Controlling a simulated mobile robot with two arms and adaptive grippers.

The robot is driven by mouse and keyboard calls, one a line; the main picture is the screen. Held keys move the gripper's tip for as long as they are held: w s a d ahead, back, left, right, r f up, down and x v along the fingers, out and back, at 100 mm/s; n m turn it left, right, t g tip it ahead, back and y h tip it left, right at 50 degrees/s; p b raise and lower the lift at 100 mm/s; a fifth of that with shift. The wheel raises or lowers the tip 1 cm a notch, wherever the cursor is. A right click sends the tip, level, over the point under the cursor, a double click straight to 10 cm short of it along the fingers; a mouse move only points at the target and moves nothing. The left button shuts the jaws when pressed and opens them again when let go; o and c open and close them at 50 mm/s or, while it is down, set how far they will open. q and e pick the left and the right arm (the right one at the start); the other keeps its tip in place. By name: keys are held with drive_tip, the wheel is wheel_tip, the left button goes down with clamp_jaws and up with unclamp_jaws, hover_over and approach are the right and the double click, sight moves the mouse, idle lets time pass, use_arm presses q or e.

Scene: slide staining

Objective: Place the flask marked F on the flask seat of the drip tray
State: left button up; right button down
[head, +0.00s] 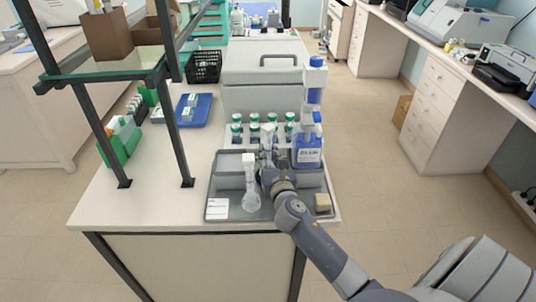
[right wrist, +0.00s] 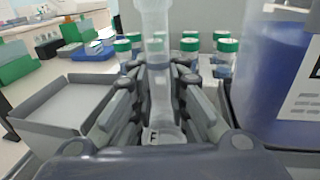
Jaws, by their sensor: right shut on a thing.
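My right gripper (head: 267,163) is over the grey drip tray (head: 210,208), in its middle part. It is shut on a clear glass flask (head: 267,139), whose neck stands upright between the fingers in the right wrist view (right wrist: 155,25). Another clear flask (head: 250,185) stands at the front left of the tray, apart from the gripper. The flask seat cannot be made out. My left gripper is not in view.
A blue-filled bottle (head: 307,150) stands close to the right of the gripper. Several green-capped jars (head: 254,132) stand behind. A dark shelf frame (head: 172,130) rises at left.

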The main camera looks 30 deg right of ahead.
drive_tip(key=shift+f, duration=0.2)
drive_tip(key=c, duration=1.5)
unclamp_jaws()
drive_tip(key=shift+c, duration=0.2)
drive_tip(key=shift+r, duration=0.1)
drive_tip(key=shift+r+p, duration=0.4)
drive_tip(key=shift+r, duration=0.05)
drive_tip(key=v, duration=0.3)
drive_tip(key=b+v, duration=0.1)
drive_tip(key=v, duration=0.6)
drive_tip(key=shift+s+f+b, duration=0.1)
drive_tip(key=shift+f+b, duration=0.15)
drive_tip(key=shift+b, duration=0.15)
drive_tip(key=shift+v, duration=0.9)
drive_tip(key=shift+a, duration=0.1)
